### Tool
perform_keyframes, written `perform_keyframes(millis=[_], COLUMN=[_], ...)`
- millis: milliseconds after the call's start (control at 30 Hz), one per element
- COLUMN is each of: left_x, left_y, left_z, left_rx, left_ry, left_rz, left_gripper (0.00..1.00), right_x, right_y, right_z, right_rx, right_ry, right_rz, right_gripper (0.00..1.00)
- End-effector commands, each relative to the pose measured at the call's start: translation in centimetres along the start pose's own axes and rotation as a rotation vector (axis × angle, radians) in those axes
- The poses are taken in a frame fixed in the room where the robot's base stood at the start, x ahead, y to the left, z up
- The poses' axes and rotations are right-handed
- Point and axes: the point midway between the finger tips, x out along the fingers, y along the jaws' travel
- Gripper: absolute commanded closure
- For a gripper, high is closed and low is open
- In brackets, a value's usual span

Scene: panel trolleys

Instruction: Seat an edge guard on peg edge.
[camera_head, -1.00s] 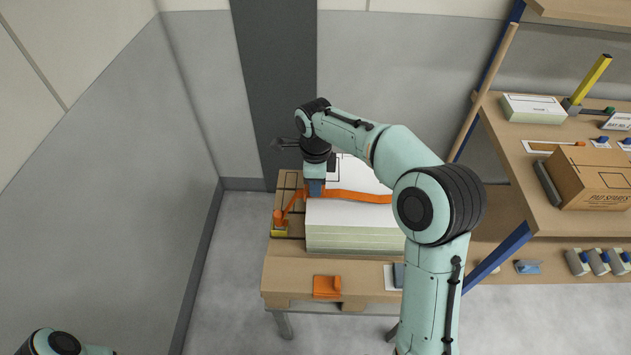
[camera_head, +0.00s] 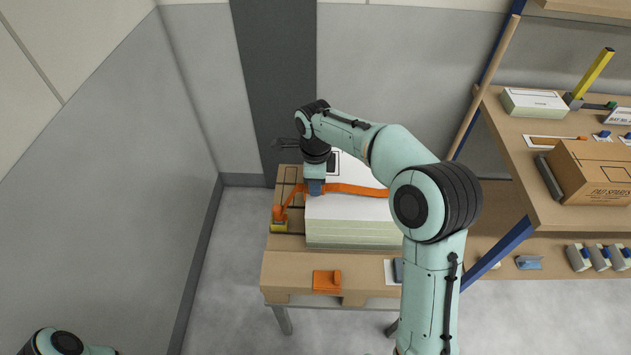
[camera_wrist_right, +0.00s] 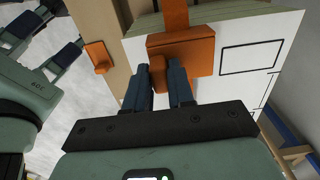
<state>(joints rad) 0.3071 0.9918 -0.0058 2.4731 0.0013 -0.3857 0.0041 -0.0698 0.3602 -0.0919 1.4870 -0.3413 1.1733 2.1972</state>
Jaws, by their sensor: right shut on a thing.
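The orange edge guard (camera_wrist_right: 195,52) is at the left top edge of the white-topped panel stack (camera_head: 350,232). My right gripper (camera_head: 315,190) is shut on its raised part, and its fingers (camera_wrist_right: 165,68) point at the edge. Whether the guard lies flush is too small to tell. An orange strap (camera_head: 358,189) crosses the stack top and runs down at the left; in the wrist view it (camera_wrist_right: 175,14) meets the guard. A second orange guard (camera_head: 327,281) lies on the trolley's front board. My left gripper (camera_wrist_right: 45,40) shows in the wrist view, fingers apart and empty.
An orange and yellow strap fitting (camera_head: 280,218) sits at the trolley's left edge. A dark block on a white card (camera_head: 392,272) lies at the front right. Shelves with a cardboard box (camera_head: 598,178) stand to the right. The floor left of the trolley is clear.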

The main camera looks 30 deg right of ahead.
Motion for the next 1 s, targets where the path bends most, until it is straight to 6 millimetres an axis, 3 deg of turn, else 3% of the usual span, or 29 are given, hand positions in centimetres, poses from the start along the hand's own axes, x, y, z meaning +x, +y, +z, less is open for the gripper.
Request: perform_keyframes(millis=[1000], left_x=[1.0], left_y=[-0.5], left_z=[0.5], left_rx=[-0.003], left_ry=[-0.007], left_rz=[-0.002], left_gripper=[0.57], right_x=[1.7], right_y=[0.0], right_z=[0.0], right_rx=[0.000], right_ry=[0.000], right_rz=[0.000], right_gripper=[1.00])
